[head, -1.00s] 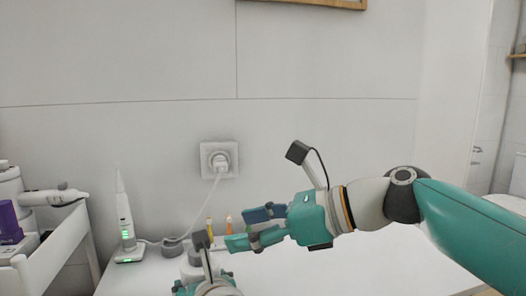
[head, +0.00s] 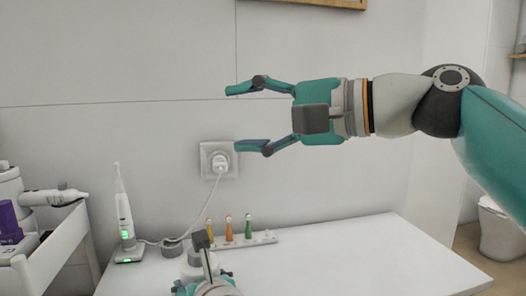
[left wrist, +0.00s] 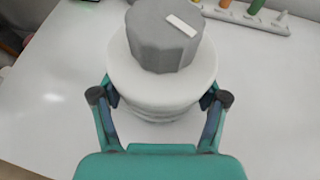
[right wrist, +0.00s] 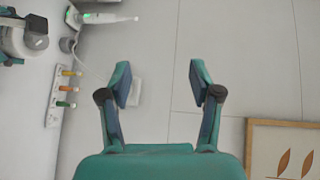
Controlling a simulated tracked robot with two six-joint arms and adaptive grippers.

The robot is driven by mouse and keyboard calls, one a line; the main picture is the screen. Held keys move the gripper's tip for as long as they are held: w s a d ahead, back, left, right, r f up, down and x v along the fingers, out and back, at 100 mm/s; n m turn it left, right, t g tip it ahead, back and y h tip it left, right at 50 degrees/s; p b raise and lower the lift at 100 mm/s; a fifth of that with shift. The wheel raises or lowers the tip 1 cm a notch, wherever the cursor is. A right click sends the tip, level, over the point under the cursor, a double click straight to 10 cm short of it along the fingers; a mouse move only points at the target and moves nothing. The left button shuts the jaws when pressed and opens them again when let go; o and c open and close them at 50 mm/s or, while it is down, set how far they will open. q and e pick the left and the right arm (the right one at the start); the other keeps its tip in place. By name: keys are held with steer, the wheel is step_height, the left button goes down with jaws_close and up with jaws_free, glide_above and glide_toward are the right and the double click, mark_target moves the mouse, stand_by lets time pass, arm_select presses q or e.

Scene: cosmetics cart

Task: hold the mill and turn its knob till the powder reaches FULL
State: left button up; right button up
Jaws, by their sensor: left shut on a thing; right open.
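The mill (left wrist: 158,85) is a white round body with a grey faceted knob (left wrist: 160,45) on top that bears a white mark. My left gripper (left wrist: 160,98) is shut around the white body, one finger on each side, below the knob. In the head view the mill (head: 190,270) stands low on the white table, partly hidden by my left wrist. No powder level or FULL mark can be seen. My right gripper (head: 238,118) is open and empty, raised in front of the wall, high above and to the right of the mill. Its spread fingers (right wrist: 160,85) show in the right wrist view.
A white rack (head: 255,240) with yellow, orange and green brush heads stands behind the mill. An electric toothbrush (head: 124,220) stands left, its cable running to the wall socket (head: 219,160). A white cart (head: 55,245) is at far left. The table's right side (head: 370,255) is clear.

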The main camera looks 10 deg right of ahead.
steer(key=r+n, duration=0.1)
steer(key=n, duration=0.1)
steer(key=d+r+n+t, duration=0.1)
steer(key=r+n, duration=0.2)
steer(key=n, duration=0.1)
steer(key=shift+s+d+r+n, duration=0.2)
steer(key=shift+s+d+n, duration=0.15)
steer(key=shift+n, duration=0.05)
steer(key=shift+n, duration=0.3)
